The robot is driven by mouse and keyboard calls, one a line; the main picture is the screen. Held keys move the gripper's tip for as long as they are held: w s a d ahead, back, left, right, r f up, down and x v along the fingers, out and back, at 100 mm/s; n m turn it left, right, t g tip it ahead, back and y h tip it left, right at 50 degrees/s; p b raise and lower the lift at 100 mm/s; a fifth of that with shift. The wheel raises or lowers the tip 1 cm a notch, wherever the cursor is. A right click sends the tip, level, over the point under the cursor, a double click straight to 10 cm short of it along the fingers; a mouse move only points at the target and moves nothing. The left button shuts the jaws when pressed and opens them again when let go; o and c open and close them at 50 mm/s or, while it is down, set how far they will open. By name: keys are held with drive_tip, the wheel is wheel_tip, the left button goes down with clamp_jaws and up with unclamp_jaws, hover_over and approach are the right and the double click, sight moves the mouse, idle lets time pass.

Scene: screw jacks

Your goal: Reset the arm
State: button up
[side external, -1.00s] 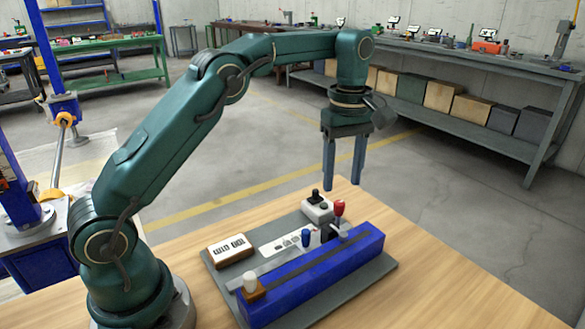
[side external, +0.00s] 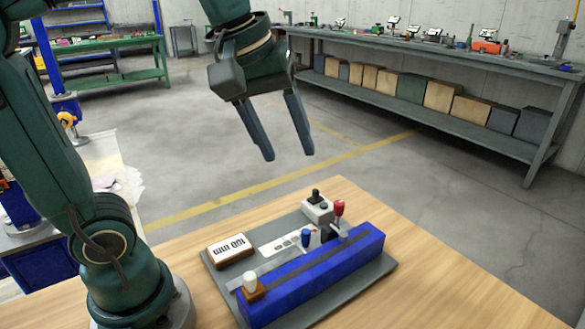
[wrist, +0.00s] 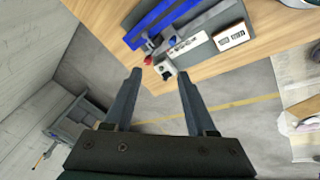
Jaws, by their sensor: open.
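My gripper (side external: 289,157) hangs open and empty in the air above and behind the far edge of the wooden table, tilted, with its two fingers apart. In the wrist view its fingers (wrist: 160,78) are spread with nothing between them. Below it on the table lies a grey plate (side external: 352,288) carrying a long blue rail (side external: 315,283). A red knob (side external: 339,208), a blue knob (side external: 306,238) and a white knob (side external: 249,281) stand along the rail. My gripper touches none of them.
The wooden table (side external: 440,290) is bare at the right. A long workbench (side external: 450,66) with boxes below stands far back.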

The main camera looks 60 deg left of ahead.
drive_tip(key=s+f+m+t, duration=0.1)
drive_tip(key=s+f+m, duration=0.6)
drive_tip(key=f+m, duration=0.1)
drive_tip(key=shift+s+d+f+m, duration=0.2)
drive_tip(key=shift+s+m, duration=0.1)
drive_tip(key=shift+m, duration=0.4)
